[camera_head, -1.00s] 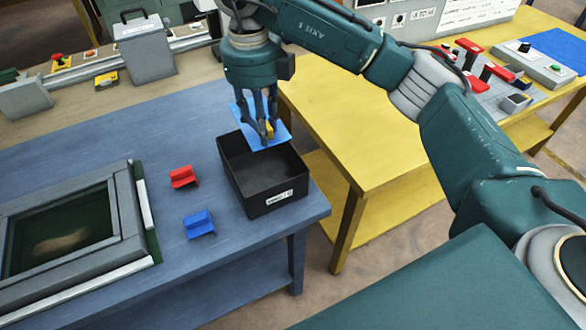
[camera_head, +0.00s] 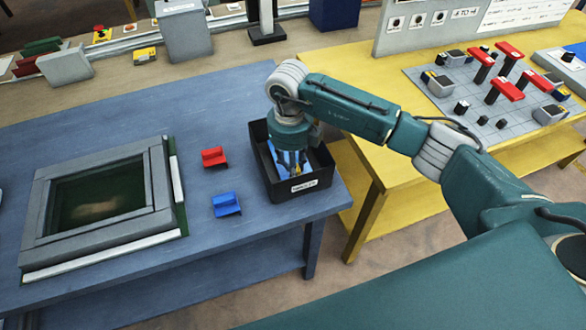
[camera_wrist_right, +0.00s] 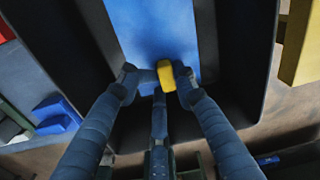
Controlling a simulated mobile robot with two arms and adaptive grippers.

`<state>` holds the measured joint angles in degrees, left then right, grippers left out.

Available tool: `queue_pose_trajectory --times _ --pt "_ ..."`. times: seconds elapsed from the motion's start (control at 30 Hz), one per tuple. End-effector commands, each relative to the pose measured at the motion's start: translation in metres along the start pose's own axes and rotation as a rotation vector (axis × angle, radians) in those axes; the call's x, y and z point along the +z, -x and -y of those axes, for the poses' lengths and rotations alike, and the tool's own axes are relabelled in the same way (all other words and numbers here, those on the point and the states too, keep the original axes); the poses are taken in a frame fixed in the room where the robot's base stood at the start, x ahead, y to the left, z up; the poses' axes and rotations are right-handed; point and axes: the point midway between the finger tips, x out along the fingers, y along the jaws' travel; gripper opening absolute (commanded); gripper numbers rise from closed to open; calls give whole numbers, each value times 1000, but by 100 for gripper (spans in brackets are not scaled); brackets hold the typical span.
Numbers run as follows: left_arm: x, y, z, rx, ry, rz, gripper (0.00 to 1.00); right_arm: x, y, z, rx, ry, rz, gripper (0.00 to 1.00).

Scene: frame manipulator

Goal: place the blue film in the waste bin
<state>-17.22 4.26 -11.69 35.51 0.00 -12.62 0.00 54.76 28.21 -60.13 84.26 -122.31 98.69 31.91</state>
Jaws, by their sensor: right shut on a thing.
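The blue film (camera_head: 278,157) is a flat blue sheet with a yellow grip piece (camera_wrist_right: 166,74). My right gripper (camera_head: 289,172) is shut on it and reaches down into the black open bin (camera_head: 314,185), which carries a white label. In the right wrist view the film (camera_wrist_right: 160,32) extends away from my fingertips (camera_wrist_right: 158,82), between the dark bin walls. The fingers and arm hide part of the film in the head view. I cannot tell whether the film touches the bin floor. My left gripper is not in view.
The bin stands near the right end of the blue table (camera_head: 120,120). A red clip (camera_head: 214,157), a blue clip (camera_head: 226,204) and a grey frame (camera_head: 40,218) lie to its left. A yellow table (camera_head: 375,160) with a control panel stands to the right.

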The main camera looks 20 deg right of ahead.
Motion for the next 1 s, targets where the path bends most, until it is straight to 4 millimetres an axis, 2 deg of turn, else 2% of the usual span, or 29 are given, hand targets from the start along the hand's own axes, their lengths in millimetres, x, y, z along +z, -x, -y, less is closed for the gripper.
queue_pose_trajectory --times 0.13,0.43,0.47,0.5,0.53,0.83,1.0 --pt "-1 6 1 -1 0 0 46 0 -18 -1 0 0 -2 0" --pt "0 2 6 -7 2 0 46 0 -22 -1 -1 1 0 0" --pt "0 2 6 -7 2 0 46 0 -22 -1 -1 0 0 29" --pt "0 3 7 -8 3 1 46 0 -20 -1 0 0 0 37" --pt "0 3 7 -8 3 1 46 0 -20 -1 0 0 0 40" --pt "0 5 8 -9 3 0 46 0 -19 0 0 0 0 40" --pt "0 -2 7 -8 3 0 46 2 -5 0 0 1 5 40"
